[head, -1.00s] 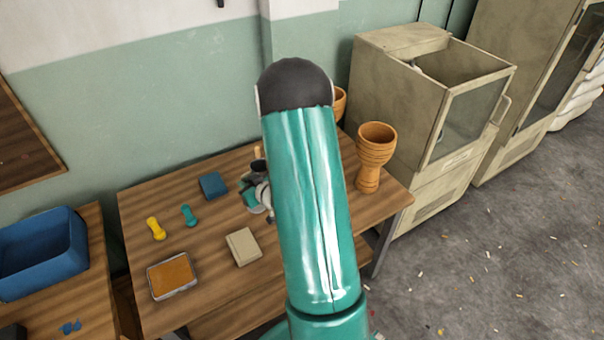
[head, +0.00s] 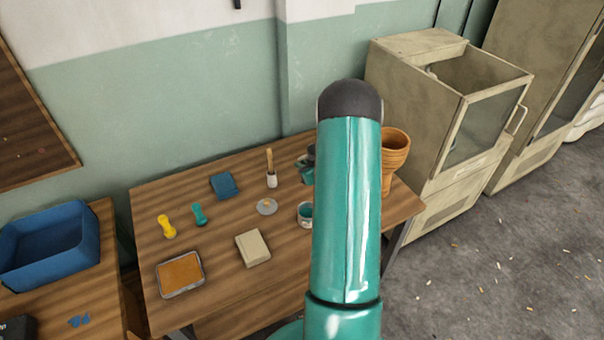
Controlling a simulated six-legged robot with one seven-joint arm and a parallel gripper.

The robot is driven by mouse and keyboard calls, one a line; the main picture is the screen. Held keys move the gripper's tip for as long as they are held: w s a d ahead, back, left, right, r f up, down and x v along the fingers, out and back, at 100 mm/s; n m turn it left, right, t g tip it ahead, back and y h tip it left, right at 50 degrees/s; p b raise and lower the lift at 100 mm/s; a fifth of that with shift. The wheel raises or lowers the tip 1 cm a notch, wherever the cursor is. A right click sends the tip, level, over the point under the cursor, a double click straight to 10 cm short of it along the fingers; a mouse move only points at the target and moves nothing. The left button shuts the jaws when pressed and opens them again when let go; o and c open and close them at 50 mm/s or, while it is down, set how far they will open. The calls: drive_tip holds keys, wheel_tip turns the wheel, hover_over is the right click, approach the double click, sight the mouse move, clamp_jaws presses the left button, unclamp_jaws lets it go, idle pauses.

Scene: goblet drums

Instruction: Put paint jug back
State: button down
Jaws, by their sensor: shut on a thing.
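My teal arm fills the middle of the head view and covers much of the table's right side. My gripper (head: 306,174) shows only in part at the arm's left edge, above the back of the table. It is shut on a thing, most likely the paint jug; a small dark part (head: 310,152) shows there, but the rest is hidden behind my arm. I cannot tell the jug's tilt or height. A small pale pot with teal paint (head: 305,212) stands on the table just in front, partly covered by my arm.
The wooden table (head: 215,250) also holds a brush in a white holder (head: 271,180), a round disc (head: 267,206), a blue block (head: 225,185), a beige block (head: 253,248) and an orange tray (head: 180,274). A goblet drum (head: 396,150) stands at the right. Bare wood shows between them.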

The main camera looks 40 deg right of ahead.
drive_tip(key=w+d+f, duration=0.1)
drive_tip(key=f, duration=0.1)
drive_tip(key=w+d+f, duration=0.1)
drive_tip(key=w+f, duration=0.1)
drive_tip(key=w+d+f, duration=0.1)
drive_tip(key=f, duration=0.1)
drive_tip(key=shift+w+d+f, duration=0.2)
drive_tip(key=shift+d, duration=0.05)
drive_tip(key=shift+f, duration=1.35)
drive_tip(key=shift+f, duration=0.2)
drive_tip(key=c, duration=1.5)
unclamp_jaws()
drive_tip(key=shift+r, duration=0.1)
